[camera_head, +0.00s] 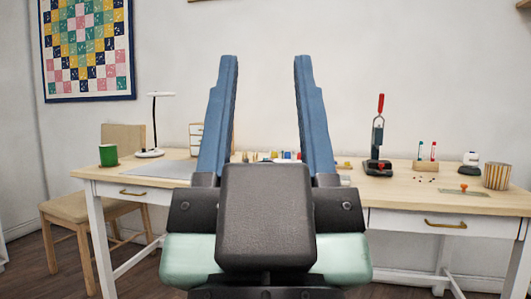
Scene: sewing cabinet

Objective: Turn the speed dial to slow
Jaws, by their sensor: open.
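I cannot make out a speed dial or a sewing machine; the middle of the table is partly hidden behind my gripper. My gripper (266,60) stands in front of the table with its two blue fingers pointing up, spread wide apart and empty. A light wooden table (405,195) with white legs runs across the view behind it. A small white object with a dark part (470,159) sits at the back right of the table; it is too small to tell whether it has a dial.
A press with a red handle (378,145) stands right of my gripper. A striped cup (496,176) is at the far right. Several small coloured items (285,155) show between my fingers.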

